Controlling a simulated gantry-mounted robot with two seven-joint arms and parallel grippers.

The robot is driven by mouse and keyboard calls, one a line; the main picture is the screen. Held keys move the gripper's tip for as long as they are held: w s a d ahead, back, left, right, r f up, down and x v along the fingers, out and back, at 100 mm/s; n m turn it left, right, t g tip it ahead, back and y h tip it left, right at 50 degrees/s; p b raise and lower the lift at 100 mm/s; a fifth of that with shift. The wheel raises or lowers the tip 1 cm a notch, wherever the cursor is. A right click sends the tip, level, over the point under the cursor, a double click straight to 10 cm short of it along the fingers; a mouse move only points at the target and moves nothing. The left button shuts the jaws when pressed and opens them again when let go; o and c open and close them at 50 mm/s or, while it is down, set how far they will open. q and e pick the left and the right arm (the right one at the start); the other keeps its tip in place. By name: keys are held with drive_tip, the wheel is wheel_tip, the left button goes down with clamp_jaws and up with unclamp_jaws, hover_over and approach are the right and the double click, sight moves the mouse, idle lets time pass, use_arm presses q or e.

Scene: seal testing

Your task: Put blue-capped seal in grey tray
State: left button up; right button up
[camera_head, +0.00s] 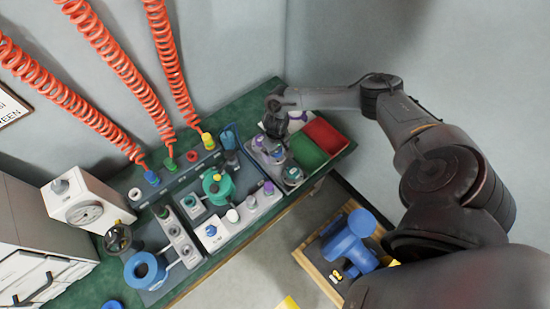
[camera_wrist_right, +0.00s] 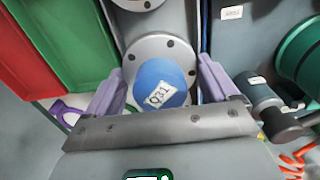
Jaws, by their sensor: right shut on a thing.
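The blue-capped seal (camera_wrist_right: 160,82), with a white label on its cap, sits between the purple fingertips of my right gripper (camera_wrist_right: 163,90) in the right wrist view. The gripper is shut on it. Behind the cap is a grey round flange with bolt holes (camera_wrist_right: 183,52); I cannot tell whether the seal touches it. In the head view my right gripper (camera_head: 274,124) is low over the grey tray (camera_head: 267,160), left of the green bin. The blue cap is hidden there by the gripper. My left gripper is not in view.
A green bin (camera_head: 308,154) and a red bin (camera_head: 326,136) stand right of the grey tray. Left of it are a teal valve (camera_head: 217,187) and bottles on the green bench. A blue valve (camera_head: 350,240) lies in a wooden-edged crate below.

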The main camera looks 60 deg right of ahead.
sight(275, 156)
drive_tip(key=shift+w+d+f, duration=0.1)
drive_tip(key=shift+w+f, duration=0.1)
drive_tip(key=shift+w, duration=0.15)
drive_tip(key=shift+s+f+b, duration=0.1)
drive_tip(key=shift+f+b, duration=0.8)
drive_tip(key=shift+f, duration=1.1)
drive_tip(key=o, duration=1.2)
drive_tip(key=shift+f, duration=0.1)
